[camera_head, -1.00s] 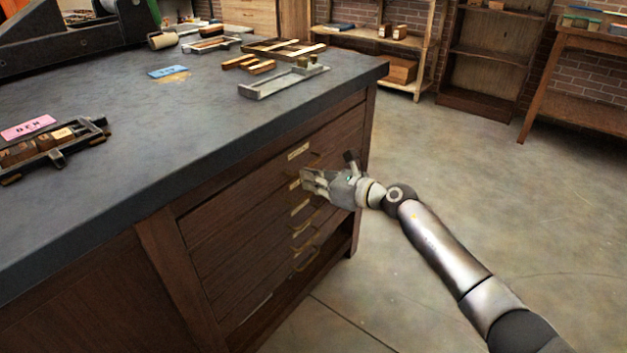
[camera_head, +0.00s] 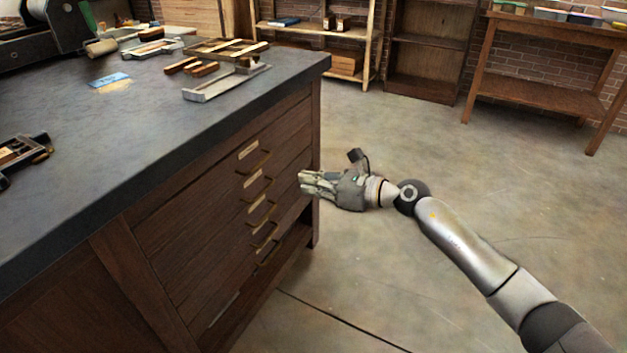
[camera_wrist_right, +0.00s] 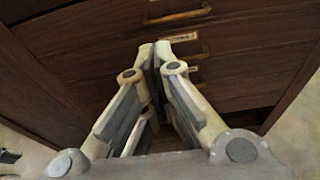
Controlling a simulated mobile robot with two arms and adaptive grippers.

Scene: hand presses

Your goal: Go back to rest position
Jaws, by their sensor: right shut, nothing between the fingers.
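My right gripper (camera_head: 304,182) is shut and empty in the head view, with its arm coming in from the lower right. It is beside the right end of the wooden drawer cabinet (camera_head: 190,235), apart from the drawer handles. In the right wrist view its fingertips (camera_wrist_right: 155,48) meet in front of the drawer fronts (camera_wrist_right: 90,45), with brass handles behind them. The drawers look closed, with an open gap below the lowest handle. My left gripper is not in view.
The dark worktop (camera_head: 130,130) holds a grey metal tray (camera_head: 225,83), wooden pieces (camera_head: 190,65) and a blue card (camera_head: 110,79). Shelves (camera_head: 430,50) and a wooden table (camera_head: 540,95) stand along the brick wall. The concrete floor (camera_head: 420,150) to the right is clear.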

